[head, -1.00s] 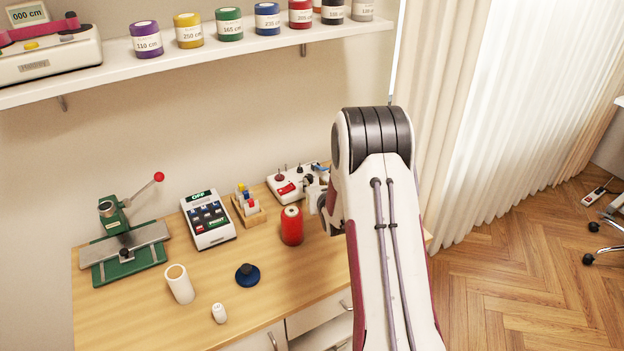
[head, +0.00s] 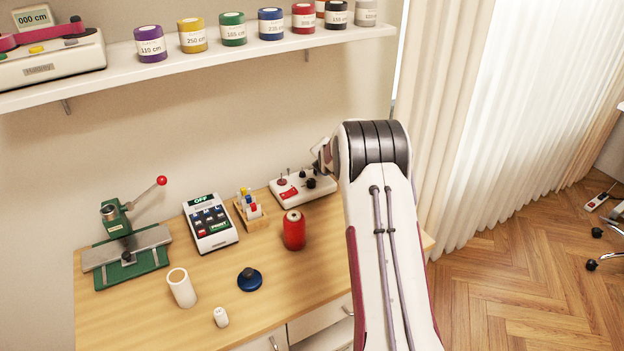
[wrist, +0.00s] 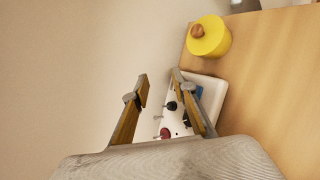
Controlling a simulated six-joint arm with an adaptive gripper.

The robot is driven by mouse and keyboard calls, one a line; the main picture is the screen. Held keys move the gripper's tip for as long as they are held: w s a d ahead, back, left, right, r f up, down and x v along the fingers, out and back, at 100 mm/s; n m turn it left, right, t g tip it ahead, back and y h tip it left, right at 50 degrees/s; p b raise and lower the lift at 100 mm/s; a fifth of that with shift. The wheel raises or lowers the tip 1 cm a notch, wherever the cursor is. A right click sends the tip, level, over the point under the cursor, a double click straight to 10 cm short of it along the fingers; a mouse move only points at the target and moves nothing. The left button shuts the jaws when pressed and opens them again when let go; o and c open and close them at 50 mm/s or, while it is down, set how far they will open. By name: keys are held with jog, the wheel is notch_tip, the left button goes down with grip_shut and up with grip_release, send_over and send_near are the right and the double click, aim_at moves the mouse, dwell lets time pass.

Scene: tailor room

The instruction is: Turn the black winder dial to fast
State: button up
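The white winder (head: 325,188) stands at the back right of the table, with a red panel on its front. Its black dial (head: 311,183) shows on top, right of a dark red knob (head: 281,181); the dial's setting is too small to read. In the wrist view the winder (wrist: 207,90) lies beyond my gripper (wrist: 160,76), partly behind the right finger. A black knob (wrist: 171,106) and the red knob (wrist: 165,133) show between the fingers. My gripper is open and empty, above the winder and apart from it. In the head view my arm hides most of it.
A red thread cone (head: 294,230) stands just in front of the winder. A pin rack (head: 250,212) and a keypad device (head: 210,222) are to its left. A yellow round thing (wrist: 208,37) stands near the winder. A shelf (head: 200,62) hangs above.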

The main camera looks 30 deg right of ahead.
jog(key=m, duration=0.2)
jog(key=m+g, duration=0.1)
jog(key=shift+w+d+r+m+y, duration=0.15)
jog(key=shift+w+r+m+y, duration=0.15)
jog(key=shift+w+m, duration=0.1)
jog(key=shift+r+m+g, duration=0.15)
jog(key=shift+m+g, duration=0.15)
jog(key=shift+m, duration=0.9)
jog(key=m, duration=0.2)
jog(key=m+y, duration=0.1)
jog(key=shift+s+a+r+g, duration=0.15)
jog(key=shift+a+r+g, duration=0.1)
jog(key=shift+a+g, duration=0.15)
jog(key=m, duration=0.3)
jog(key=m+g+y, duration=0.3)
jog(key=m+g, duration=0.1)
jog(key=m, duration=0.6)
send_near(311, 181)
jog(key=shift+f, duration=0.55)
jog(key=shift+w+x, duration=0.15)
jog(key=shift+x, duration=1.8)
jog(key=shift+w+x, duration=0.1)
jog(key=shift+x, duration=1.8)
